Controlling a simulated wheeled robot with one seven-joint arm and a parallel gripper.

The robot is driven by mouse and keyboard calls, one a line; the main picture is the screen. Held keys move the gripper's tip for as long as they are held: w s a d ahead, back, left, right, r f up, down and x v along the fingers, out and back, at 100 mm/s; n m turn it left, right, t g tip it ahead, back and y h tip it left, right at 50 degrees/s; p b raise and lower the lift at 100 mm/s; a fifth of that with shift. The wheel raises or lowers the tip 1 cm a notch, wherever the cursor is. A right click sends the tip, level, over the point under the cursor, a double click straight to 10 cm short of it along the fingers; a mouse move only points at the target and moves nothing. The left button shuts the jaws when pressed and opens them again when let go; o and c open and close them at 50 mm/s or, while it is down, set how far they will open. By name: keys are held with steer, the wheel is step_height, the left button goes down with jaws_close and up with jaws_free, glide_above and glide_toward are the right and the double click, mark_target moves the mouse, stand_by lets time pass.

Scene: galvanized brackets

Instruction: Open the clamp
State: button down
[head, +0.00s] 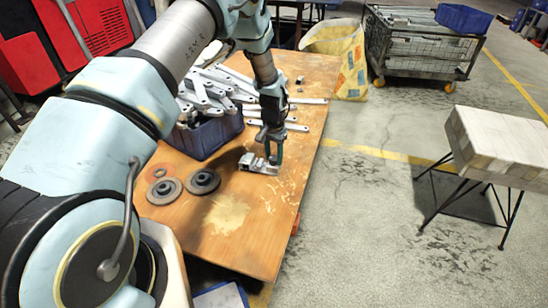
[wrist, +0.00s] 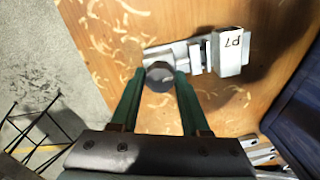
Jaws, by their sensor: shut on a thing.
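The clamp (head: 258,164) is a light grey metal block-like device lying on the wooden table. In the wrist view the clamp (wrist: 231,52) has a pale block marked "P7" at its right end and metal plates along its length. A round dark grey knob (wrist: 159,74) is at its left end. My gripper (head: 274,158) points down at the right end of the clamp in the head view. In the wrist view, the green fingers of my gripper (wrist: 159,78) are on both sides of the knob and shut on it.
The wooden table (head: 228,215) has bare room in front. A blue bin (head: 207,138) of metal brackets stands behind the clamp. Dark discs (head: 203,181) lie to its left, and loose brackets (head: 297,127) behind. A wire cage cart (head: 420,50) and small stand (head: 500,140) are off the table.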

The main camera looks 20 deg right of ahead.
stand_by(0.3)
steer(key=n, duration=1.6)
steer(key=shift+n+p, duration=0.3)
steer(key=c, duration=0.6)
jaws_free()
steer(key=shift+o, duration=0.2)
